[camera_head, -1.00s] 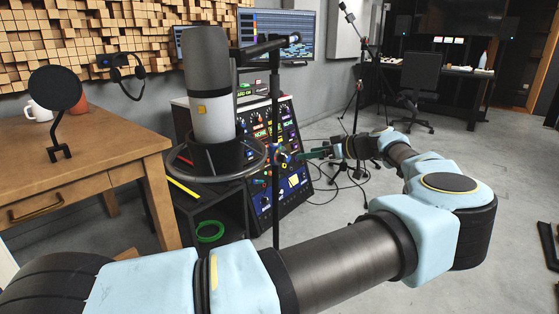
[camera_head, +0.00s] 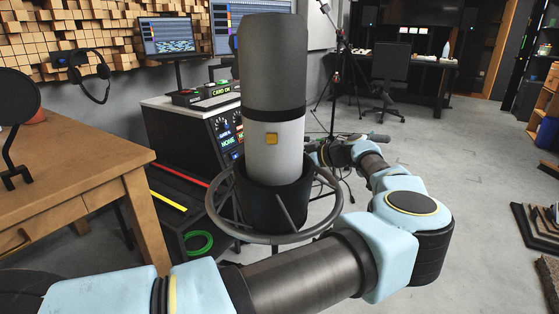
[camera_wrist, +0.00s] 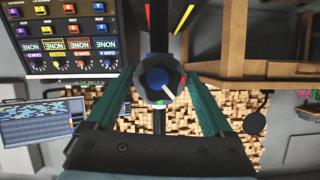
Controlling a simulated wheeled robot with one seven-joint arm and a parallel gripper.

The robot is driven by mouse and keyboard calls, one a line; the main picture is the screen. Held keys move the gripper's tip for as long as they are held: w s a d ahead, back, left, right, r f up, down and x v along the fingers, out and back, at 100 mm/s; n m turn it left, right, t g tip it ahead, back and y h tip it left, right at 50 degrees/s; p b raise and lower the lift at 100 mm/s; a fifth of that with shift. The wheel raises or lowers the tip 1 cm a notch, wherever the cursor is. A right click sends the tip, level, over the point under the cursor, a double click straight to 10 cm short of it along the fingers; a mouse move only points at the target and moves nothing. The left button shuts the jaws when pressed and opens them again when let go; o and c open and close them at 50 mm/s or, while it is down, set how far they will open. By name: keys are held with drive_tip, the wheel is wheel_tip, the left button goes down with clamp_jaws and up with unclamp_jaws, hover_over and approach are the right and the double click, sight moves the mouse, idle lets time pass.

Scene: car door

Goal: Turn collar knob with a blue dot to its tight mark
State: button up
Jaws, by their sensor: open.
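The collar knob (camera_wrist: 160,80) is in the middle of the wrist view, a dark lobed knob with a blue centre and a white pointer line slanting to the lower right. My gripper (camera_wrist: 158,76) is open, with one green finger on each side of the knob; contact is not clear. In the head view, the large microphone (camera_head: 273,155) hides the knob and the fingertips.
The microphone's ring-shaped mount (camera_head: 300,232) stands close in front of my arm. A wooden table (camera_head: 75,160) is at left, and a mixer rack (camera_head: 190,125) is behind the microphone. Open floor (camera_head: 480,180) lies to the right.

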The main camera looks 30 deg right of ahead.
drive_tip(key=shift+c, duration=0.4)
clamp_jaws()
drive_tip(key=shift+w+d+f+m+g+y+b, duration=0.1)
drive_tip(key=shift+m+g+y+b, duration=0.05)
drive_tip(key=shift+m+y+b, duration=0.3)
drive_tip(key=shift+f+m+g+y+b, duration=0.15)
drive_tip(key=shift+m+y+b, duration=0.15)
drive_tip(key=shift+m, duration=0.25)
drive_tip(key=shift+r+m+y+b, duration=0.25)
drive_tip(key=shift+m+y+b, duration=0.15)
drive_tip(key=shift+m, duration=0.5)
drive_tip(key=shift+o, duration=0.4)
unclamp_jaws()
drive_tip(key=v, duration=1.1)
